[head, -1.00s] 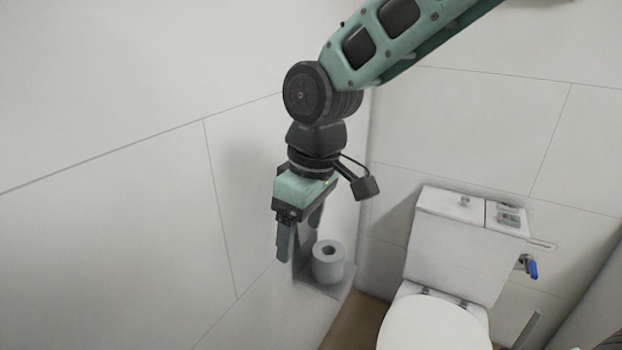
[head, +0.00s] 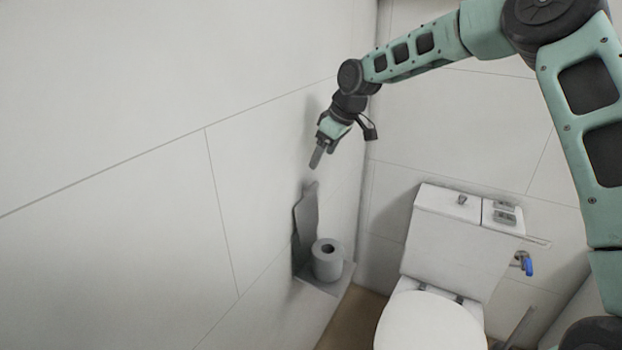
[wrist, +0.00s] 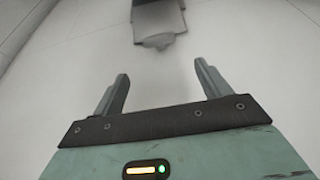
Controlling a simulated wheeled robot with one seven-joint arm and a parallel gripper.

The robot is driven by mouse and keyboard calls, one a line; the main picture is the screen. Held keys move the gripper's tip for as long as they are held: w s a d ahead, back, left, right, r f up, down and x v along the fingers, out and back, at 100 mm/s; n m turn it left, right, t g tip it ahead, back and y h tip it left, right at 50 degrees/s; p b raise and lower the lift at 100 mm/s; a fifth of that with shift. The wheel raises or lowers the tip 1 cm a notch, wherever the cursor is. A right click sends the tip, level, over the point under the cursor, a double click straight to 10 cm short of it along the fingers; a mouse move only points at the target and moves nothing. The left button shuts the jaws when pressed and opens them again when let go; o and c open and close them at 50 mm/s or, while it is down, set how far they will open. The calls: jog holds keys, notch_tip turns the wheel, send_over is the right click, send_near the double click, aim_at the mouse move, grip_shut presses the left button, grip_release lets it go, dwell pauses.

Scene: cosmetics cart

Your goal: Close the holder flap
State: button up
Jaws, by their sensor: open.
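The grey holder flap (head: 306,222) stands upright against the left wall, above the holder's shelf (head: 324,280). A toilet paper roll (head: 328,260) stands on the shelf in front of the flap. My gripper (head: 317,160) is above the flap's top edge, apart from it, near the wall. In the wrist view the fingers (wrist: 162,85) are spread with nothing between them. The flap's rounded tip (wrist: 157,41) shows beyond them at the top of the wrist view. Where the flap joins the holder is hard to make out.
A white toilet (head: 430,318) with its cistern (head: 462,235) stands to the right of the holder. A blue valve handle (head: 529,267) is on the back wall. The tiled left wall (head: 120,220) runs close beside my gripper. Room in front of the holder is clear.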

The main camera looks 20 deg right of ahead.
aim_at(308, 187)
jog(key=p+x, duration=0.2)
jog(key=x, duration=0.8)
jog(key=shift+a+f, duration=0.15)
jog(key=shift+f, duration=0.05)
